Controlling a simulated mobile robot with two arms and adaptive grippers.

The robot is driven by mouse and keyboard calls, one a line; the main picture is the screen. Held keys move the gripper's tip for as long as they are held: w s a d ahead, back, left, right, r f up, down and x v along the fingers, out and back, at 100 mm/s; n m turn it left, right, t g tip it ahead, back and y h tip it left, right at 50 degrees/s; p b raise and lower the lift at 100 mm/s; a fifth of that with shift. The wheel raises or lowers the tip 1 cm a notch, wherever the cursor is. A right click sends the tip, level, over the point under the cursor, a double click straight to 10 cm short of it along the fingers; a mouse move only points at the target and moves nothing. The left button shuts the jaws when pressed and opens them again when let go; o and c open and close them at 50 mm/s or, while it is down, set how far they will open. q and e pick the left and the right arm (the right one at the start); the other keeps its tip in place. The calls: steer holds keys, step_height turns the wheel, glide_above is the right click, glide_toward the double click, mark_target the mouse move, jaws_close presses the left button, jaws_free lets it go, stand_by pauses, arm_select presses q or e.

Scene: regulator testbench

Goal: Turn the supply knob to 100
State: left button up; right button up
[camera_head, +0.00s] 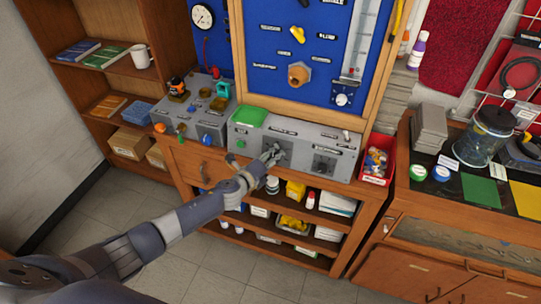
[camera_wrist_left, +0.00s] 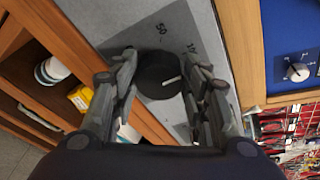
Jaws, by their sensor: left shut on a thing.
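The supply knob (camera_wrist_left: 158,76) is a round black knob with a white pointer line, on a dark plate with printed numbers, of which a "50" can be made out in the left wrist view. It sits on the front of a grey control box (camera_head: 316,136). My left gripper (camera_head: 272,152) reaches the box front in the head view and hides the knob there. In the left wrist view, my left gripper's fingers (camera_wrist_left: 165,85) stand on both sides of the knob and are shut on it. My right gripper is not in view.
A second grey box (camera_head: 205,122) with small knobs stands to the left. A green pad (camera_head: 250,117) lies on the control box. A red bin (camera_head: 376,160) stands close at its right. A blue panel (camera_head: 310,50) rises behind, and shelves with bottles lie below.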

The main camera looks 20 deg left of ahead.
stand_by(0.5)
arm_select(q)
steer(key=o, duration=1.1)
steer(key=shift+s, duration=0.1)
steer(key=v, duration=1.1)
steer(key=shift+s+r, duration=0.15)
steer(key=shift+s, duration=0.2)
